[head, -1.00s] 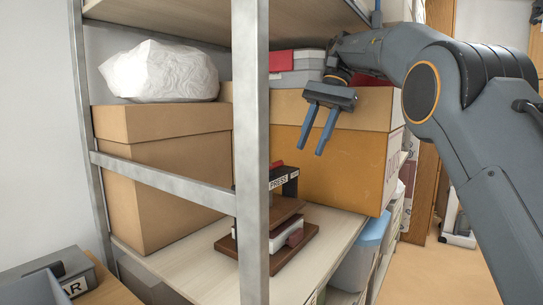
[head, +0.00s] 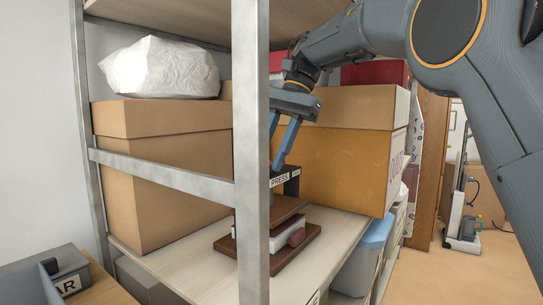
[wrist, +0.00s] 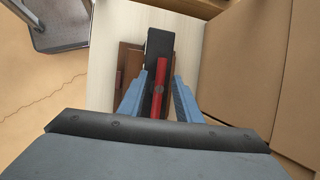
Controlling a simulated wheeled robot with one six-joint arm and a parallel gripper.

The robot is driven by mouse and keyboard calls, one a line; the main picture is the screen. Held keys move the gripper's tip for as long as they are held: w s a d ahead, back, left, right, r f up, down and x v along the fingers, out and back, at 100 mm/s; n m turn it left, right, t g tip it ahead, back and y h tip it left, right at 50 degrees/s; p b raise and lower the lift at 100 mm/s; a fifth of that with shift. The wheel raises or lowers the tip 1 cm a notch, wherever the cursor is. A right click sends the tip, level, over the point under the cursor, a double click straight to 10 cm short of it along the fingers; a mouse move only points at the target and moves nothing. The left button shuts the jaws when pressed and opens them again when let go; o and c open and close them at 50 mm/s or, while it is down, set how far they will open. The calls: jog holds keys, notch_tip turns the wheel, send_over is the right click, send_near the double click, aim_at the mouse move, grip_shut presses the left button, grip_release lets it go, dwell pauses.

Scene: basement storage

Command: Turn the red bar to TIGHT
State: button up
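The red bar (wrist: 161,82) lies on top of the black head of a small press (wrist: 159,44); in the wrist view it runs lengthwise between my two fingers. My gripper (wrist: 161,76) is open, with a finger on each side of the bar and a gap to each. In the head view my gripper (head: 276,160) points down just above the press head, partly behind the shelf post, and the bar is hidden. The press (head: 284,186) carries a PRESS label and a smaller label too small to read. No TIGHT mark is legible.
The metal shelf post (head: 251,130) stands in front of the press. Large cardboard boxes stand left (head: 165,170) and behind (head: 345,150) on the shelf. A brown book-like stack (head: 318,231) lies at the press's base. The shelf board (head: 345,222) is clear to the right.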

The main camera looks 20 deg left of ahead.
grip_shut()
jog(key=shift+r+m, duration=0.1)
jog(key=shift+m, duration=0.2)
jog(key=m+t, duration=0.1)
jog(key=m, duration=0.1)
jog(key=m+t+y+p, duration=0.1)
jog(key=m, duration=0.2)
jog(key=shift+s+a+r+m, duration=0.1)
jog(key=shift+a+m, duration=0.1)
jog(key=shift+m, duration=0.1)
jog(key=m+t+p, duration=0.1)
jog(key=m+p, duration=0.1)
jog(key=m+t+p, duration=0.1)
jog(key=m+p, duration=0.1)
jog(key=m, duration=0.1)
jog(key=shift+a+r+t+p, duration=0.1)
jog(key=shift+a+t+p, duration=0.1)
jog(key=shift+t+p, duration=0.2)
jog(key=shift+m+t+p, duration=0.3)
jog(key=shift+m+p, duration=0.7)
jog(key=shift+p, duration=0.15)
jog(key=shift+w+m+p, duration=0.2)
jog(key=shift+m+p, duration=0.3)
jog(key=shift+p, duration=0.15)
jog(key=shift+f+t, duration=0.25)
jog(key=shift+t, duration=0.05)
